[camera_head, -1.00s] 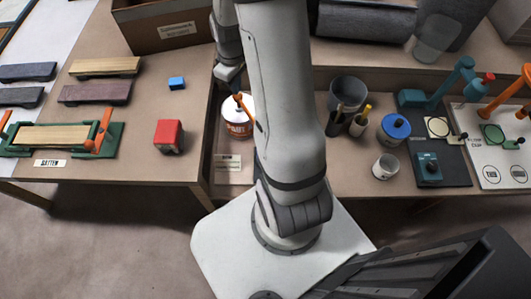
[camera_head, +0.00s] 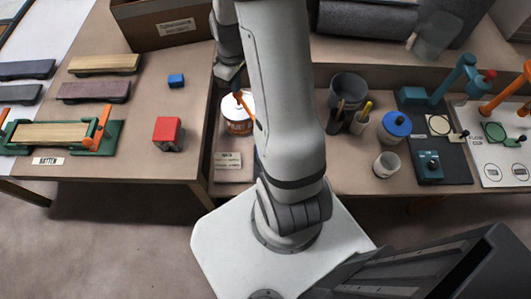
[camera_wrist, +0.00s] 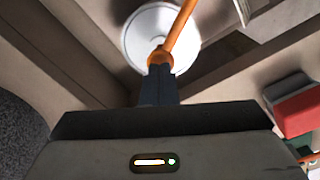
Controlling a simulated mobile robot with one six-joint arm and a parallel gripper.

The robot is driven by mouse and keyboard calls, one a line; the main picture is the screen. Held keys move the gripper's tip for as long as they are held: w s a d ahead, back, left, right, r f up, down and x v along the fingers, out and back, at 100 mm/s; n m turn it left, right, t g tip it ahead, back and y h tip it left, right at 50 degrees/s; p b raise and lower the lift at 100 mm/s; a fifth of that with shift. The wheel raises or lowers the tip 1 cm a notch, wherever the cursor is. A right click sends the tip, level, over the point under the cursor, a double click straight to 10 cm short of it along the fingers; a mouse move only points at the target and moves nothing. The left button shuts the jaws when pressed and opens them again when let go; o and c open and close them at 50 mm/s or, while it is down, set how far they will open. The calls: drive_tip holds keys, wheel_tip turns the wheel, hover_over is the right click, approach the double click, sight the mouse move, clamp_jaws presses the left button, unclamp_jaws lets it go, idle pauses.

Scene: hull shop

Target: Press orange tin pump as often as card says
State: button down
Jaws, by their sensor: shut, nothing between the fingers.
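In the wrist view the orange pump (camera_wrist: 176,32) slants up over the round pale lid (camera_wrist: 135,42). My gripper (camera_head: 237,88) is shut and empty above the tin. In the wrist view my gripper's fingertips (camera_wrist: 160,62) overlap the pump's lower end in the picture; I cannot tell whether they touch. A small printed card (camera_head: 228,160) lies in front of the tin; its text is too small to read.
A red block (camera_head: 168,133) and a blue block (camera_head: 176,80) lie on the left bench. A cardboard box (camera_head: 165,25) stands behind.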

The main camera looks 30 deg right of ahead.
drive_tip(key=shift+f+b, duration=0.7)
drive_tip(key=shift+f, duration=0.3)
drive_tip(key=shift+r, duration=0.1)
drive_tip(key=shift+r+p, duration=1.1)
drive_tip(key=shift+r, duration=0.35)
drive_tip(key=shift+f, duration=0.15)
